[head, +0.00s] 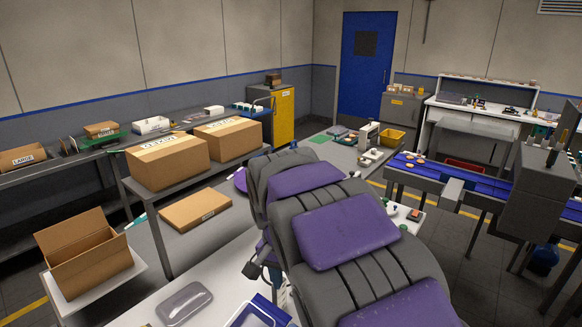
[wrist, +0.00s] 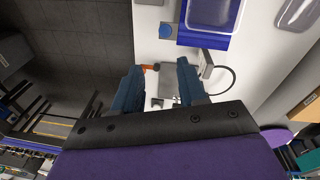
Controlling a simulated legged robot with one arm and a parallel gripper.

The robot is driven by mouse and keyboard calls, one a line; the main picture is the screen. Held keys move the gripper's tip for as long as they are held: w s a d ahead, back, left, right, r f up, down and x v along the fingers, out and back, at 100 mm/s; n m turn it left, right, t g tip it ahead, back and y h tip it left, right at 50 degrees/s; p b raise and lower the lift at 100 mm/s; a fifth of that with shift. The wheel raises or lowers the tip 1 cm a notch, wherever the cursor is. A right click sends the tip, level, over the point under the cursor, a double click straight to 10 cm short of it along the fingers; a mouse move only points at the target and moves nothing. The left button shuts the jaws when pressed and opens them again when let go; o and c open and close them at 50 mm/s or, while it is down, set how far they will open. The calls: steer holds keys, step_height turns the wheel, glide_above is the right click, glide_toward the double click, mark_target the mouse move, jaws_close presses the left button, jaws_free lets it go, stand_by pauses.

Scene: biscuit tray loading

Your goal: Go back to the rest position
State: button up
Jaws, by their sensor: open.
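My gripper (wrist: 158,78) shows in the wrist view as two blue-grey fingers, spread apart with nothing held between them. Beyond the fingers is a white work surface (wrist: 150,45) with a small orange item (wrist: 150,68) and a grey block (wrist: 168,88) on it. In the head view my purple-padded arm fills the middle and right of the foreground, and I cannot make out the fingers there. A clear tray in a blue holder (wrist: 181,36) lies on the white surface beyond the fingers; part of the holder (head: 270,303) also shows at the bottom of the head view.
A clear lid-like tray (head: 185,301) lies on the white table. An open carton (head: 85,256) stands at left, and closed cartons (head: 165,162) sit on a bench. A blue conveyor (head: 450,178) with several biscuits is at right. Floor shows between the benches and the conveyor.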

steer(key=s+d+n+g, duration=0.1)
steer(key=s+d+n, duration=0.1)
steer(key=s+d, duration=1.2)
steer(key=s+f+n, duration=0.1)
steer(key=s+f, duration=0.1)
steer(key=s, duration=0.6)
steer(key=s+d+f+n+g+y, duration=0.1)
steer(key=s+f, duration=0.1)
steer(key=s, duration=0.6)
steer(key=shift+d, duration=0.2)
steer(key=shift+o, duration=1.4)
steer(key=shift+s+f+n, duration=0.1)
steer(key=shift+s+n, duration=0.2)
steer(key=shift+s, duration=0.05)
step_height(320, 180, up, 4)
steer(key=m+t+p, duration=0.1)
steer(key=m+p, duration=0.1)
steer(key=m, duration=0.3)
glide_above(292, 326)
steer(key=a, duration=0.2)
steer(key=shift+h, duration=0.4)
steer(key=f+b, duration=0.1)
steer(key=f, duration=0.4)
steer(key=d+f+b, duration=0.1)
steer(key=f, duration=0.5)
steer(key=d+f, duration=0.1)
steer(key=f, duration=0.5)
steer(key=shift+s+f+b, duration=0.25)
steer(key=shift+s+b, duration=0.1)
steer(key=shift+b, duration=0.05)
